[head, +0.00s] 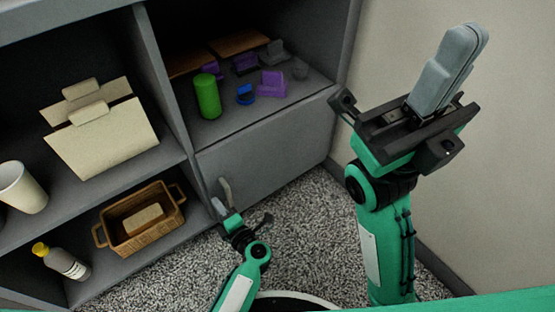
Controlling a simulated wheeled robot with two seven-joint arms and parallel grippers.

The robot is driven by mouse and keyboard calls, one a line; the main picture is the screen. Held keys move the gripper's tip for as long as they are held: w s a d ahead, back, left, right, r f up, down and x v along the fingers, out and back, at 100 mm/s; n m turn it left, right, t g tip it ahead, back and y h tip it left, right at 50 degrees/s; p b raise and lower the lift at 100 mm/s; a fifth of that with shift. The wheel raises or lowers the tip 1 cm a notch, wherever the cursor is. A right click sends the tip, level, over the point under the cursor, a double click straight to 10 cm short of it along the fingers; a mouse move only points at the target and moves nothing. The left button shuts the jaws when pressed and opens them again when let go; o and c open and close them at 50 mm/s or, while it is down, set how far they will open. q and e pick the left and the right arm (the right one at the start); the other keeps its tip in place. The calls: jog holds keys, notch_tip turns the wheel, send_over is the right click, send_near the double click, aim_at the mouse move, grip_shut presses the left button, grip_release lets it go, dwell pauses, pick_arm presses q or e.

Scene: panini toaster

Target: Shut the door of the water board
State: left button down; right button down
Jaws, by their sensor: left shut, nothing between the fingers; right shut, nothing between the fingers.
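The grey cabinet (166,95) fills the left and middle of the head view. Its grey door (275,145) is at the lower right compartment, below the shelf with the small items. The door looks flush or nearly flush with the front; I cannot tell if a small gap is left. A pale upright handle (226,192) is at the door's left side. My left gripper (219,207) is shut and empty, low in front of the door, just below the handle; contact is unclear. My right gripper (468,45) is shut and empty, raised near the wall at the right.
A green cylinder (207,96) and several purple and blue items stand on the shelf above the door. A cream box (105,140), a white cup (22,187), a wicker basket (142,243) and a yellow-capped bottle (62,263) are at left. Speckled floor (310,220) is free before the door.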

pick_arm(q)
jog(key=s+r+p, duration=0.1)
jog(key=s+d+r+p, duration=0.1)
jog(key=r+p, duration=0.1)
jog(key=shift+s+d, duration=0.1)
jog(key=shift+s, duration=0.2)
dwell(0.4)
